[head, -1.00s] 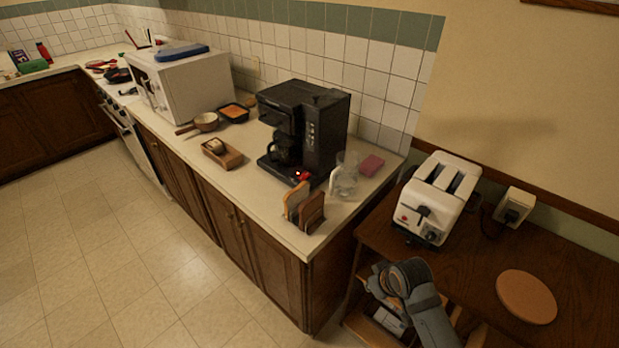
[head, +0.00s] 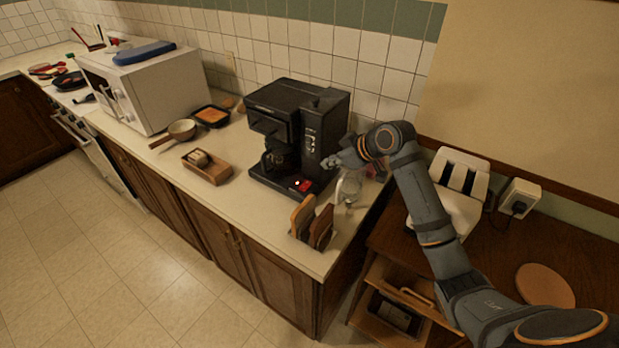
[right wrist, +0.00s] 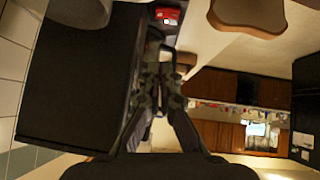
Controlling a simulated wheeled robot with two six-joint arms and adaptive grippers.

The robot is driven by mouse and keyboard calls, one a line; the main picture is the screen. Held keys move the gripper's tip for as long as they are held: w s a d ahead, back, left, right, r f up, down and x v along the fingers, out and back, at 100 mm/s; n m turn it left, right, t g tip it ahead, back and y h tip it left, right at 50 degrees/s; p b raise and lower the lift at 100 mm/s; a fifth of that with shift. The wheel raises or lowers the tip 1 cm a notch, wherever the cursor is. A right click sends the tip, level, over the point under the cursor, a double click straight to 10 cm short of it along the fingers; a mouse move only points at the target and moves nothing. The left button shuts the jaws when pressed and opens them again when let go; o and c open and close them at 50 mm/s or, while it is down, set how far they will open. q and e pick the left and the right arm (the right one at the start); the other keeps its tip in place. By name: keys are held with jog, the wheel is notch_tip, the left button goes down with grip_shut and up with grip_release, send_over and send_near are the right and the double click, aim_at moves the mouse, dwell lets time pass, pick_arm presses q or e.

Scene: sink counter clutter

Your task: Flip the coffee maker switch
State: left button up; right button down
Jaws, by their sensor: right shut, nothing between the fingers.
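The black coffee maker (head: 322,125) stands on the counter against the tiled wall, its carafe in front under the brew head. Its red switch (head: 305,186) sits low on the front base; it also shows at the top of the right wrist view (right wrist: 167,15). My right gripper (head: 332,162) is beside the coffee maker's right side, above and behind the switch, apart from it. In the right wrist view its fingers (right wrist: 158,72) are shut and empty, with the coffee maker's dark side (right wrist: 80,75) to their left. My left gripper is out of view.
A clear glass jug (head: 348,187) stands under my right wrist, partly hidden. Wooden upright slabs (head: 312,222) stand at the counter's front edge. A white toaster (head: 455,185) is on the lower table behind my arm. The counter left of the coffee maker holds a wooden box (head: 207,168).

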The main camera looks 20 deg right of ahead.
aim_at(306, 182)
jog(key=p+x, duration=0.3)
jog(key=x, duration=0.7)
jog(key=shift+w+a+f, duration=0.1)
jog(key=shift+w+f, duration=0.05)
jog(key=shift+w, duration=0.05)
notch_tip(306, 182, down, 3)
jog(key=shift+r+p, duration=0.2)
jog(key=shift+p, duration=0.35)
jog(key=shift+d+f, duration=0.35)
jog(key=shift+f, duration=0.3)
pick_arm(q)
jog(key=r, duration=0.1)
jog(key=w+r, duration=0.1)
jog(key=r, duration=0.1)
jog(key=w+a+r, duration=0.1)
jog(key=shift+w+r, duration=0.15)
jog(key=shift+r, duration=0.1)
pick_arm(e)
jog(key=shift+w+d+f+b, duration=0.1)
jog(key=shift+f+b, duration=0.25)
jog(key=shift+b, duration=0.1)
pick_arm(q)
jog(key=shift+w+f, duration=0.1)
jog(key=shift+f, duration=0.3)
